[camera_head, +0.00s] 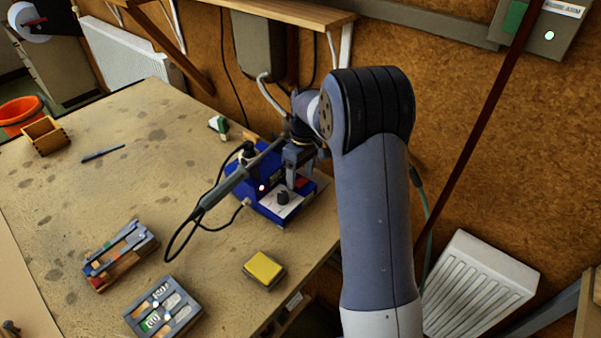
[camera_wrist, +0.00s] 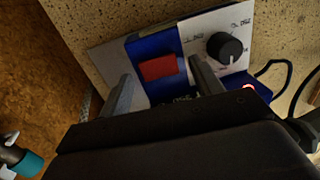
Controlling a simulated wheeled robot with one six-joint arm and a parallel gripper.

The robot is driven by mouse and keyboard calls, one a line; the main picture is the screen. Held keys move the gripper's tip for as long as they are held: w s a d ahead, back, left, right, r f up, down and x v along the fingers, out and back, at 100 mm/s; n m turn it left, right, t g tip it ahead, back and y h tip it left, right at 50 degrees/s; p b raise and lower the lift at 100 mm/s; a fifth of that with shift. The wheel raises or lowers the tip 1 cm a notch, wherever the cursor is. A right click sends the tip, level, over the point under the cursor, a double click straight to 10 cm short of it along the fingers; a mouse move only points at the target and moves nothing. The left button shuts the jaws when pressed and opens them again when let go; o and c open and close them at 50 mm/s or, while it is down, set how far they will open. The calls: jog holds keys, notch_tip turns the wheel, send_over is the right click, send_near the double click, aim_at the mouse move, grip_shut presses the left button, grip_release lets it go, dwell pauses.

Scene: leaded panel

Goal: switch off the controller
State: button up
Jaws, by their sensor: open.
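The controller (camera_head: 270,205) is a blue box with a pale front panel near the table's back right edge. In the wrist view its panel (camera_wrist: 105,48) shows a red rectangular switch (camera_wrist: 158,68) on a blue strip and a black knob (camera_wrist: 224,48). A red light (camera_wrist: 277,87) glows at its right end. My gripper (camera_wrist: 158,88) is open and empty, its two grey fingers on either side of the red switch. Whether a fingertip touches the panel I cannot tell. In the head view my gripper (camera_head: 293,172) is over the controller and hides part of it.
A soldering iron (camera_head: 225,188) with a black cable leans up beside the controller. A yellow sponge (camera_head: 264,268) sits in front. Two boxes of small parts (camera_head: 122,254) (camera_head: 163,308) are at the front left. The table's middle is clear.

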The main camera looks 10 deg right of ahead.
aim_at(299, 182)
jog(key=shift+c, duration=0.3)
jog(key=c, duration=0.9)
jog(key=shift+s+a+f+t+h+b, duration=0.15)
jog(key=shift+t+h+b, duration=0.2)
jog(key=shift+b, duration=0.4)
jog(key=shift+h, duration=0.25)
jog(key=o, duration=1)
jog(key=shift+c, duration=0.2)
jog(key=shift+r, duration=0.2)
notch_tip(299, 182, up, 11)
jog(key=shift+f+b, duration=0.15)
jog(key=shift+b, duration=0.3)
